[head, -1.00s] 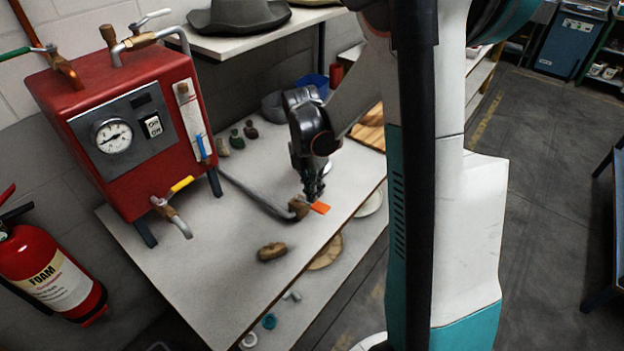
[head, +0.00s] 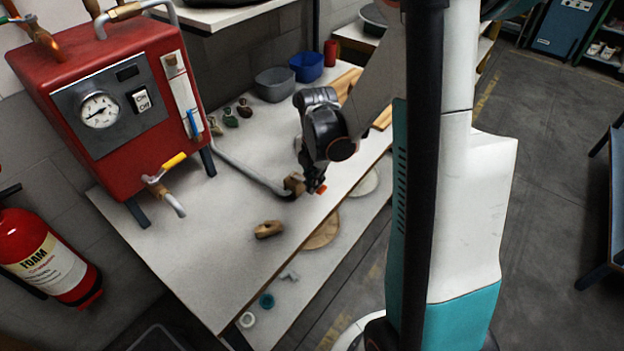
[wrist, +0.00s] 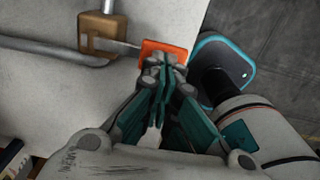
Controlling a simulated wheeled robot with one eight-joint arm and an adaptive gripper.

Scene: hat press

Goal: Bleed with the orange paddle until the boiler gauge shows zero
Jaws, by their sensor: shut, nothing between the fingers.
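The red boiler (head: 110,105) stands on the table with a round white gauge (head: 101,110) on its front. The gauge needle is thin and points to the left side; I cannot read its value. A grey pipe runs from the boiler to a brass valve (head: 294,184) near the table's front edge. The valve's orange paddle (head: 322,189) is partly hidden by my gripper (head: 312,186). In the wrist view the orange paddle (wrist: 164,48) sticks out from the brass block (wrist: 103,34) on a grey stem. My gripper (wrist: 160,68) is shut and empty, its tips at the paddle's near edge; contact is unclear.
A yellow-handled tap (head: 168,170) is on the boiler's lower front. A loose brown piece (head: 269,229) lies on the table. Grey (head: 274,84) and blue (head: 306,66) bowls stand at the back. A fire extinguisher (head: 45,258) hangs at left.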

